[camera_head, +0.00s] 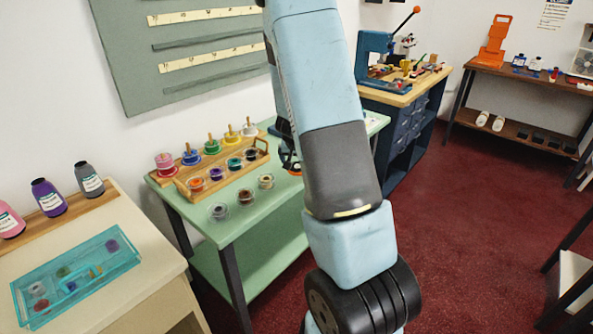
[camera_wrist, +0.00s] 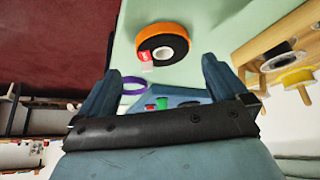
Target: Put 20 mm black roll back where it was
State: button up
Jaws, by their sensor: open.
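A flat roll (camera_wrist: 176,44) with a black face, an orange outer edge and a red label lies on the pale green counter (camera_wrist: 125,45) in the wrist view. I cannot read a width on it. My gripper (camera_wrist: 160,70) is open and empty, its two blue fingers pointing towards the roll, which lies beyond the fingertips and apart from them. A purple ring (camera_wrist: 133,80) shows between the fingers, near the left one. In the head view my arm hides most of this end of the green counter (camera_head: 222,232), and my gripper is mostly behind it.
A wooden rack (camera_head: 221,174) with pegs and coloured spools stands on the green counter; its edge shows at right in the wrist view (camera_wrist: 280,35). Several clear spools (camera_head: 218,211) sit in front of it. A teal tray (camera_head: 75,285) lies on the cream table at left.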

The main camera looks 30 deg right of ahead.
jog(key=shift+a+x, duration=0.2)
jog(key=shift+x, duration=2.25)
jog(key=shift+a, duration=0.15)
jog(key=shift+c, duration=0.5)
jog(key=c, duration=1.1)
jog(key=shift+r, duration=0.15)
